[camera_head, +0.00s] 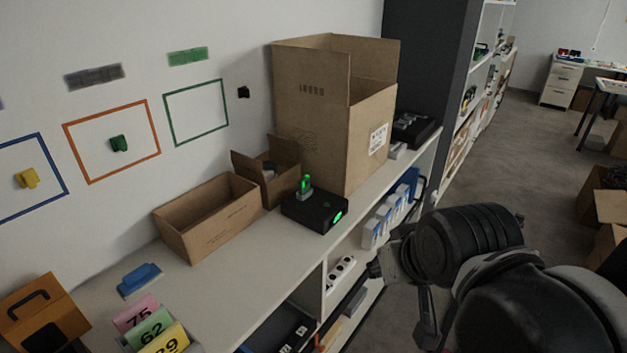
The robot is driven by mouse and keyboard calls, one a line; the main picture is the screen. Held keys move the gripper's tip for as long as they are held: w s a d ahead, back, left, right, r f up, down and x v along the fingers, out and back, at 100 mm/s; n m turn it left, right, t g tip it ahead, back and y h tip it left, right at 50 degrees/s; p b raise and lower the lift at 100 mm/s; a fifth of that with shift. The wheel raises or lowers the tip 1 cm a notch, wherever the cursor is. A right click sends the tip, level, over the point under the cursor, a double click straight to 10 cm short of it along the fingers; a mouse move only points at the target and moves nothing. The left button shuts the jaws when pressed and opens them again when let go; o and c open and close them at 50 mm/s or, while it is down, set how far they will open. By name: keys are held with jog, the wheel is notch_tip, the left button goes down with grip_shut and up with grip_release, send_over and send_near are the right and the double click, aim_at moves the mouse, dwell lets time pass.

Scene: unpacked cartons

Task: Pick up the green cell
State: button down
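The green cell (305,183) glows bright green and stands upright in the top of a black box (310,213) on the white shelf top. A grey piece sits around its lower part, and a green light shows on the box's front right corner. My gripper (385,267) is at the lower right, to the right of the shelf edge and well apart from the cell. Its fingers are small and partly hidden by my arm, so I cannot tell whether they are open.
An open small carton (266,168) and a long open carton (208,220) stand left of the black box. A tall open carton (330,120) stands behind it. A blue object (139,279) and numbered cards (150,328) lie at the front left. The shelf's front edge lies between gripper and box.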

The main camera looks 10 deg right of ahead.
jog(key=c, duration=2.4)
grip_release()
jog(key=o, duration=1.3)
